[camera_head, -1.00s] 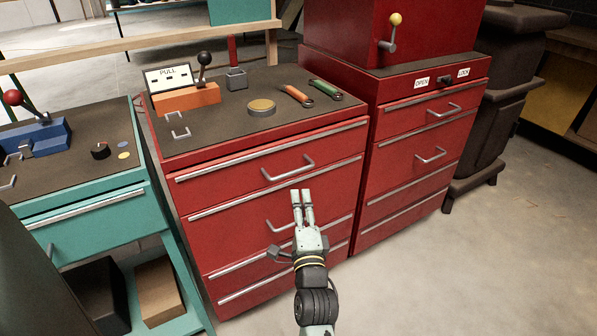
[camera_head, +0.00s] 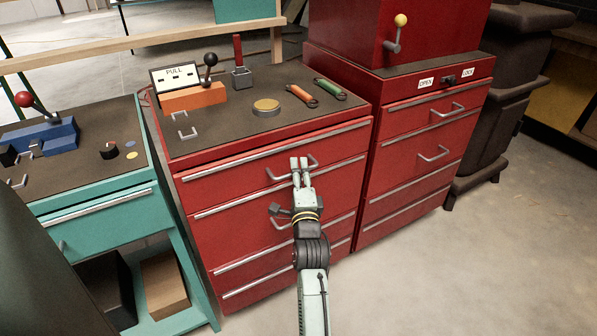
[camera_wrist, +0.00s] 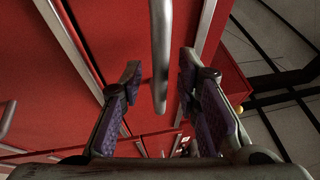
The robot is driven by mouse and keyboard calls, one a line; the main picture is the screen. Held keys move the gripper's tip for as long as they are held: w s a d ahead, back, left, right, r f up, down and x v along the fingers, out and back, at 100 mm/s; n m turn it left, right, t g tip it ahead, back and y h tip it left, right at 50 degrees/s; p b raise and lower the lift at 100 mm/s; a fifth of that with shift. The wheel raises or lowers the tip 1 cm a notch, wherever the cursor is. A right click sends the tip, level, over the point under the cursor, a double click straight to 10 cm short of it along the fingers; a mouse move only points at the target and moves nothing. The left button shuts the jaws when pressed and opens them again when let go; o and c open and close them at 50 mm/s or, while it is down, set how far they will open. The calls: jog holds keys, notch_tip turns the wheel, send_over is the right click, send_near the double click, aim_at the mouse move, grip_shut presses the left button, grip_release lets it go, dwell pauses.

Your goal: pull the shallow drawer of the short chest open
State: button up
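The short red chest (camera_head: 235,228) stands left of centre in the head view, with a dark top. Its shallow top drawer (camera_head: 226,184) looks shut, flush with the front. That drawer's metal bar handle (camera_head: 312,163) is partly covered by my gripper (camera_head: 300,161). In the wrist view, the handle bar (camera_wrist: 160,50) runs between the two open fingers of my gripper (camera_wrist: 159,80). Gaps show on both sides of the bar, so neither finger appears to touch it. The deeper drawer below has its own handle (camera_head: 281,223), partly behind my gripper.
A taller red chest (camera_head: 420,155) stands close on the right. A teal bench (camera_head: 98,226) is close on the left. On the short chest's top are an orange lever block (camera_head: 194,97), two wrenches and a round tin (camera_head: 266,107). The floor at right is clear.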

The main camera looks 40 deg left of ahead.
jog(key=shift+c, duration=0.5)
grip_shut()
